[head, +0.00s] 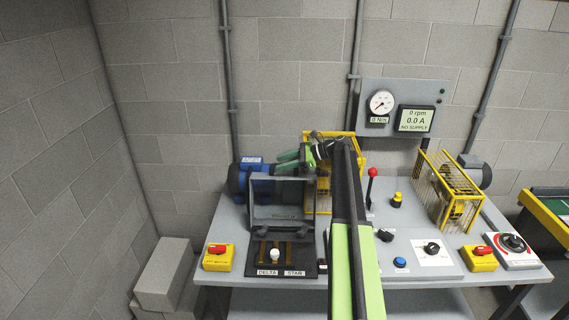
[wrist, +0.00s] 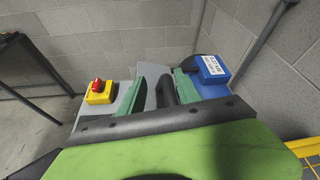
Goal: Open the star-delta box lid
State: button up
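The star-delta box (head: 310,268) stands at the left of the bench. Its dark grey lid (head: 282,195) is swung up and stands roughly upright at the back of the box. The white knob (head: 275,254) and the DELTA and STAR labels in front of it are uncovered. My gripper (head: 286,161) is just above the lid's top edge, its green fingers pointing left. In the wrist view my gripper (wrist: 165,92) has its fingers apart, with a dark bar showing between them. I cannot tell whether the fingers touch the lid.
A blue motor (head: 240,180) sits behind the lid; it also shows in the wrist view (wrist: 212,70). A red-and-yellow switch (head: 218,257) is left of the box. A yellow cage (head: 348,170) and a red-knobbed lever (head: 372,180) stand to the right. Grey blocks (head: 165,275) lie by the left wall.

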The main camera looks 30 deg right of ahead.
jog(key=s+d+r+p, duration=0.6)
jog(key=s+d+r, duration=0.1)
jog(key=s+r, duration=0.1)
jog(key=shift+s+r+p, duration=0.25)
jog(key=shift+s+p, duration=0.1)
jog(key=shift+s, duration=0.25)
jog(key=shift+d, duration=0.1)
